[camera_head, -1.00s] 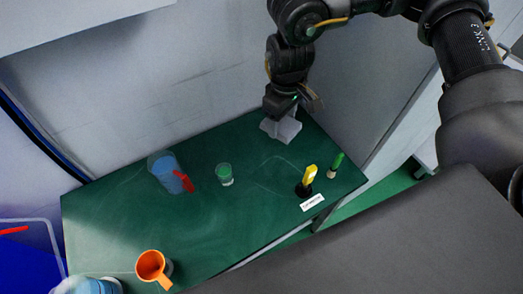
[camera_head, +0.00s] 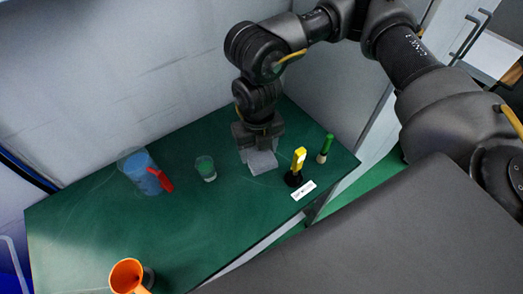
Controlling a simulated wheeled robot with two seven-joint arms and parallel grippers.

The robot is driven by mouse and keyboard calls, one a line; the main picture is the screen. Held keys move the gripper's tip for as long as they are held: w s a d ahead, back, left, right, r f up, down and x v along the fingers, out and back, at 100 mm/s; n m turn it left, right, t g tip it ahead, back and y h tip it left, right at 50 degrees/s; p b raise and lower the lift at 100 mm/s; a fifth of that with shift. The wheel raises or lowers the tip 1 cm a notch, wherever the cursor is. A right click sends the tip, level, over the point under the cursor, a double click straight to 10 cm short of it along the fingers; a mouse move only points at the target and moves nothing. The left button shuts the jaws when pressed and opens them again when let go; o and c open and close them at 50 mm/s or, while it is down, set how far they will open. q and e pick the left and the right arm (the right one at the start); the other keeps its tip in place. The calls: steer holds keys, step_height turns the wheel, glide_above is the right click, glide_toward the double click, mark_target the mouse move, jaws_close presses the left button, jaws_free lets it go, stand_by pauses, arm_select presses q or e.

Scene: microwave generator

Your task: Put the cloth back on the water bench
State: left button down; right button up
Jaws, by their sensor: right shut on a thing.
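The cloth (camera_head: 262,163) is a pale grey folded piece at the back right part of the green bench (camera_head: 190,225). My right gripper (camera_head: 258,148) points down and is shut on the cloth's upper part. The cloth hangs below the fingers, at or just above the bench top; I cannot tell whether it touches. My left gripper is not in view.
A green cup (camera_head: 205,168) stands left of the cloth, and a blue jug with a red handle (camera_head: 145,175) is farther left. A yellow-handled item (camera_head: 298,163) and a green-handled brush (camera_head: 325,148) stand to the right. An orange mug (camera_head: 128,276) is at the front left.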

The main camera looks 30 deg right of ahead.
steer(key=n, duration=0.1)
steer(key=f+n, duration=0.1)
steer(key=shift+s+a+n, duration=0.15)
steer(key=shift+s+n, duration=0.1)
steer(key=shift+n, duration=0.05)
steer(key=w+d+f, duration=0.2)
steer(key=w+f, duration=0.1)
steer(key=w, duration=0.1)
steer(key=w+d+f, duration=0.2)
steer(key=w+f, duration=0.1)
steer(key=w+d+f, duration=0.2)
steer(key=w+f, duration=0.1)
steer(key=w, duration=0.1)
steer(key=shift+w+d+f, duration=0.15)
steer(key=shift+w+d, duration=0.2)
steer(key=shift+d, duration=0.05)
steer(key=shift+w+d+f, duration=0.15)
steer(key=shift+f, duration=0.15)
steer(key=shift+w+f, duration=0.1)
steer(key=shift+f, duration=1.45)
